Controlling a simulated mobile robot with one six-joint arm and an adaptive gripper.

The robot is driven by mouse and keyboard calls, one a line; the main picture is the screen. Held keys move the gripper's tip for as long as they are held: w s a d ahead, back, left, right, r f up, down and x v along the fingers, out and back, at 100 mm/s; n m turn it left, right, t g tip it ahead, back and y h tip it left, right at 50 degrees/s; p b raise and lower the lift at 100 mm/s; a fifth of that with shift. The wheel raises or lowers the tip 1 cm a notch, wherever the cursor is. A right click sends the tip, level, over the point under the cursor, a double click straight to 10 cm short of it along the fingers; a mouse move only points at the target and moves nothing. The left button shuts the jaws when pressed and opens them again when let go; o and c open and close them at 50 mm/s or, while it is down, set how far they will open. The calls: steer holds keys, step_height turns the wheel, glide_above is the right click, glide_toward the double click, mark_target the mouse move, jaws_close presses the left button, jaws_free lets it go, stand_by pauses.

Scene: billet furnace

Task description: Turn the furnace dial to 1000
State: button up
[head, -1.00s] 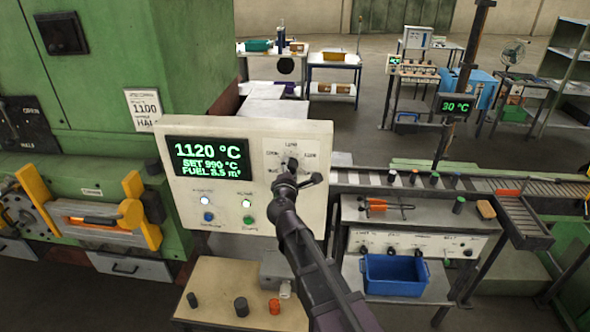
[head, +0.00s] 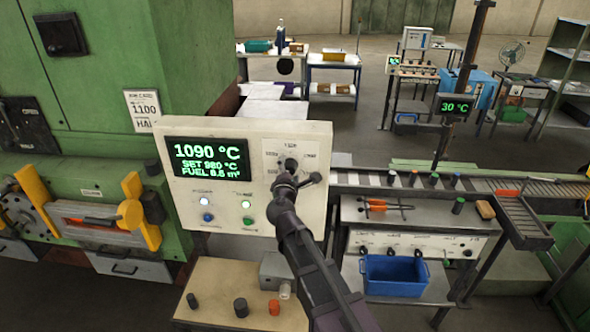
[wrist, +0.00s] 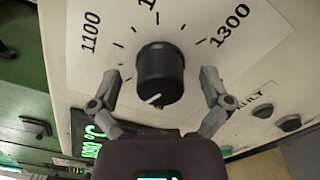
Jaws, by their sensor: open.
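The black furnace dial (wrist: 160,74) sits in the middle of the wrist view, on a white scale printed with 1100 and 1300. Its white pointer mark shows at its lower left edge. My gripper (wrist: 158,90) is open, with one finger on each side of the dial and apart from it. In the head view the dial (head: 291,164) is partly behind my gripper (head: 297,178), on the cream control panel (head: 240,225). The panel's display (head: 207,159) reads 1090 °C, SET 980 °C and a fuel line that looks like 8.5.
The green furnace (head: 200,60) stands at the left, with a yellow-handled door (head: 95,220). Below the panel is a small table (head: 220,310) with several small cylinders. A conveyor (head: 400,182) and a blue bin (head: 394,275) are at the right.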

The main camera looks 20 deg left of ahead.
steer(key=v, duration=1.2)
steer(key=shift+f, duration=0.15)
stand_by(0.3)
steer(key=w+d+f+m+g+h+b, duration=0.4)
steer(key=d+f+m, duration=0.35)
steer(key=d, duration=0.45)
steer(key=w+d+f+m+g+h+b, duration=0.2)
steer(key=d+f+m+h+b, duration=0.3)
steer(key=d+f, duration=0.55)
steer(key=shift+s+d+f+m+g+y+b, duration=0.75)
steer(key=shift+s+d+f+m+g+b, duration=1)
steer(key=shift+d+f+m, duration=1.1)
steer(key=shift+s+d+f+m+g+y+b, duration=0.8)
steer(key=shift+s+d+f+m+g+b, duration=1)
steer(key=shift+d+f, duration=1.85)
steer(key=shift+s+d+f+m+g+y+b, duration=0.75)
steer(key=shift+s+d+f+m+g+b, duration=0.7)
steer(key=shift+s+d+f+m+g, duration=1.35)
